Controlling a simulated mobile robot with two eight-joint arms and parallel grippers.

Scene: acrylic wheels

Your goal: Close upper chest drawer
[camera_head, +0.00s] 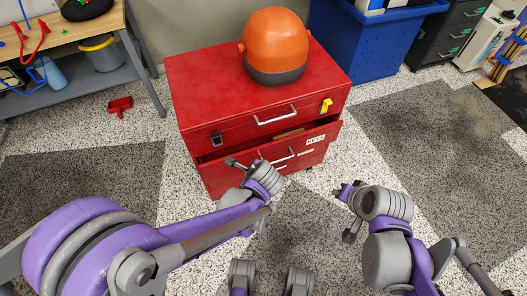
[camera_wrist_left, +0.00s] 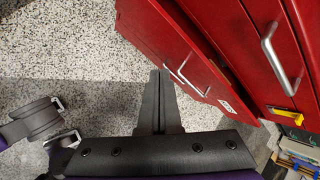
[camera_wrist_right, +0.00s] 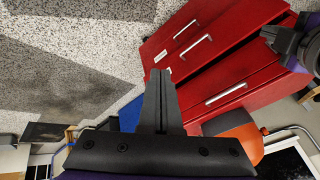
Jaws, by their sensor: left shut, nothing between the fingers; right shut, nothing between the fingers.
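The red chest (camera_head: 185,85) stands in the middle of the head view. Its upper drawer (camera_head: 325,132) is partly pulled out below the lid section, with a dark gap above its front; it also shows in the left wrist view (camera_wrist_left: 205,62). The drawer has a metal handle and a white label. The lower drawer below it looks shut. My left gripper (camera_head: 233,163) is shut and empty, close in front of the drawer fronts at the left; I cannot tell if it touches. My right gripper (camera_head: 350,236) is shut and empty, apart from the chest, in front to its right.
An orange helmet-like object (camera_head: 275,42) sits on top of the chest. A yellow latch (camera_head: 326,105) is on its front. A blue bin (camera_head: 365,45) stands behind right, a workbench (camera_head: 120,20) at left. A red tool (camera_head: 120,105) lies on the floor. Floor at right is clear.

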